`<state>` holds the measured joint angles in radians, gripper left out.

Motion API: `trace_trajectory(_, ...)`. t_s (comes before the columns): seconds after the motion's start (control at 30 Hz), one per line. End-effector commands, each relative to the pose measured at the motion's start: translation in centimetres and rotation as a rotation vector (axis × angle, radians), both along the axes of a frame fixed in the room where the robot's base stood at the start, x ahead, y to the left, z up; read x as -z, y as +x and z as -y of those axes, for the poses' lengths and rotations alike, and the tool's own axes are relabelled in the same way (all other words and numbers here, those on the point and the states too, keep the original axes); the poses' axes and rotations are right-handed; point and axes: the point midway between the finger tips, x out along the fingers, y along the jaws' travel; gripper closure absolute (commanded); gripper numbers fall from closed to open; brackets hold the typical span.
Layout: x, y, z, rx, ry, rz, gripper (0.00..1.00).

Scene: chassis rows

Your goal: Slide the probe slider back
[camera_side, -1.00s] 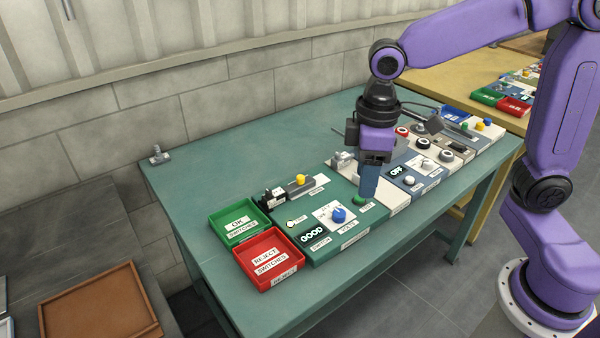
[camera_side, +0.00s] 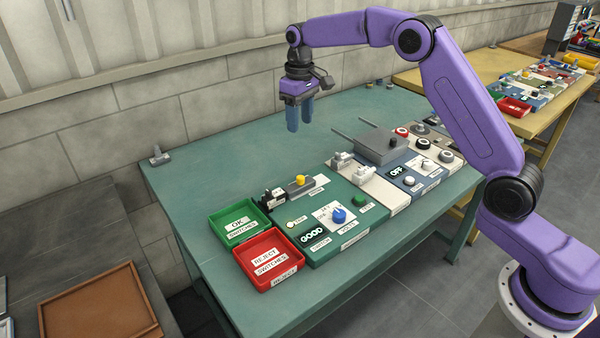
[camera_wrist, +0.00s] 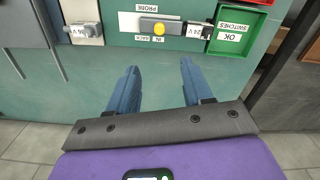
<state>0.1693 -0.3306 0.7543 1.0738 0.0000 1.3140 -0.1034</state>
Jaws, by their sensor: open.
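The probe slider (camera_side: 300,184) is a grey block with a yellow knob (camera_side: 300,179), at the back of the green panel. In the wrist view the slider (camera_wrist: 175,25) lies in a white strip, with its yellow knob (camera_wrist: 159,29) near the middle. Upside-down PROBE, BACK and IN labels are beside it. My gripper (camera_side: 300,122) hangs above the table beyond the slider, towards the wall, apart from it. In the wrist view my gripper (camera_wrist: 159,68) has its blue fingers spread with nothing between them, and the knob lies ahead of the gap.
A black 24 V connector (camera_side: 272,198) stands beside the slider. The green OK bin (camera_side: 212,222) and red reject bin (camera_side: 243,270) are at the left. A grey box (camera_side: 380,146) with two rods stands to the right.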

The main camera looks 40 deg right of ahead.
Motion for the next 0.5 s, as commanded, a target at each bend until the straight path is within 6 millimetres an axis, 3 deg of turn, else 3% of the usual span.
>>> trace_trajectory(0.17,1.4,0.0,0.1,0.003,-0.001,-0.003,0.50)
trace_trajectory(0.5,7.4,0.0,0.1,0.003,-0.001,-0.004,0.50)
